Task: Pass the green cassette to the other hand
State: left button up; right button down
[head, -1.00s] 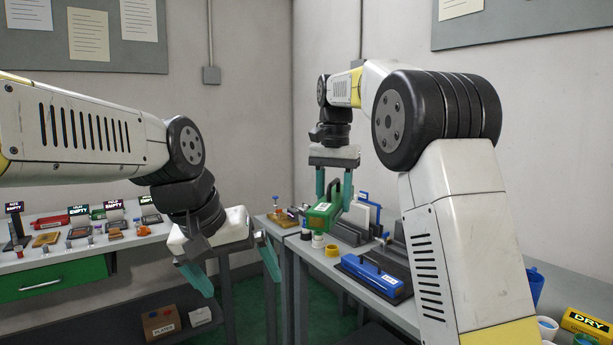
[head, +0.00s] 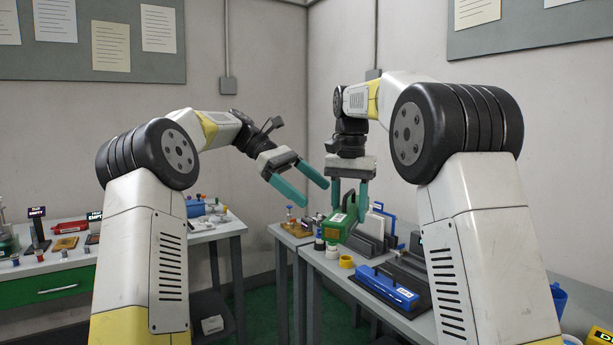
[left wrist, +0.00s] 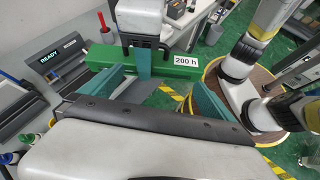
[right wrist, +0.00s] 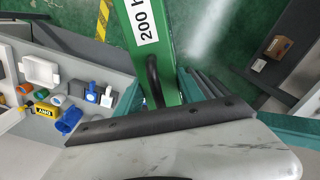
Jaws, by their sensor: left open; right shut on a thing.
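The green cassette (head: 336,228) hangs from my right gripper (head: 348,205), above the right bench. Its white "200 h" label shows in the left wrist view (left wrist: 187,61), and its black handle in the right wrist view (right wrist: 153,80). My right gripper is shut on it; in the right wrist view, its fingers (right wrist: 203,88) are partly hidden. My left gripper (head: 317,194) is open and empty, just left of the right gripper in the head view. In the left wrist view its two spread fingers (left wrist: 155,80) point toward the cassette, with no clear contact.
A blue cassette (head: 385,287) lies on a dark tray on the right bench. A yellow ring (head: 346,262) and small bottles stand close under the green cassette. A left bench with a green drawer (head: 55,288) carries several small items.

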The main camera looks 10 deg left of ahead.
pick_arm(q)
jog(key=w+r+n+h, duration=0.1)
jog(key=w+r+h, duration=0.1)
jog(key=w, duration=0.1)
jog(key=shift+g, duration=0.4)
jog(key=x, duration=1.1)
jog(key=shift+w+r, duration=0.1)
jog(key=c, duration=1.7)
jog(key=shift+c, duration=0.4)
pick_arm(e)
jog(key=c, duration=0.6)
grip_release()
jog(key=shift+c, duration=0.2)
jog(key=shift+r, duration=0.1)
